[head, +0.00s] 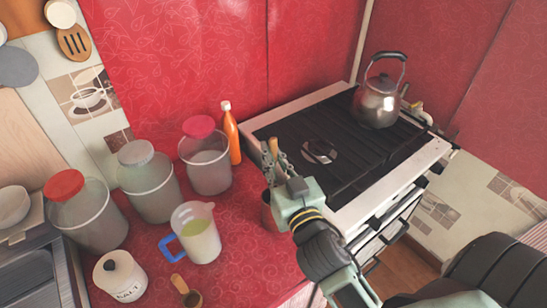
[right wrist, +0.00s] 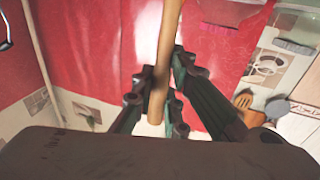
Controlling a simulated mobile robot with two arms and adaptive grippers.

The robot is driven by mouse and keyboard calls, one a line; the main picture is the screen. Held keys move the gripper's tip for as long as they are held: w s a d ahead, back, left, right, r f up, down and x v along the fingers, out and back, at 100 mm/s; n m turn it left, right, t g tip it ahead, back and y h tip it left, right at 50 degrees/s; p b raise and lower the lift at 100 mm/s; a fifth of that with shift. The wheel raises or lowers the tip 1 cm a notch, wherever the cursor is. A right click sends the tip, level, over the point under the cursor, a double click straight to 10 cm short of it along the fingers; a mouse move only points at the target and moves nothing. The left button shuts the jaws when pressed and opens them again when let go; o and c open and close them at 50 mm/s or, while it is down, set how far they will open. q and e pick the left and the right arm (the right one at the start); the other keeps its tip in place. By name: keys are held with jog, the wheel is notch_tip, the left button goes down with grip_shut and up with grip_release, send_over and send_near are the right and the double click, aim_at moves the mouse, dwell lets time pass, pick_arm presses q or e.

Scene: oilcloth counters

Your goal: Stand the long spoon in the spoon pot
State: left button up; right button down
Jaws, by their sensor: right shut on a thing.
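My right gripper (head: 275,168) is shut on the wooden handle of the long spoon (head: 273,147). In the right wrist view the handle (right wrist: 165,60) runs up between the two dark fingers (right wrist: 160,95). A reddish-brown pot (head: 267,213), which looks like the spoon pot, stands at the counter's right edge beside the stove, just below the gripper. The gripper and arm cover much of the pot, so I cannot tell whether the spoon's lower end is inside it. My left gripper is not in view.
A stove (head: 345,150) with a kettle (head: 378,100) is to the right. An orange bottle (head: 232,138), lidded jars (head: 207,165), a measuring jug (head: 197,238), a salt jar (head: 120,275) and a small wooden scoop (head: 187,293) stand or lie on the red counter (head: 245,265).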

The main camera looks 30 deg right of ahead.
jog(key=c, duration=1.7)
grip_release()
jog(key=s, duration=0.5)
jog(key=s+a, duration=0.1)
jog(key=s, duration=0.1)
jog(key=shift+s+f, duration=0.1)
jog(key=shift+s, duration=0.15)
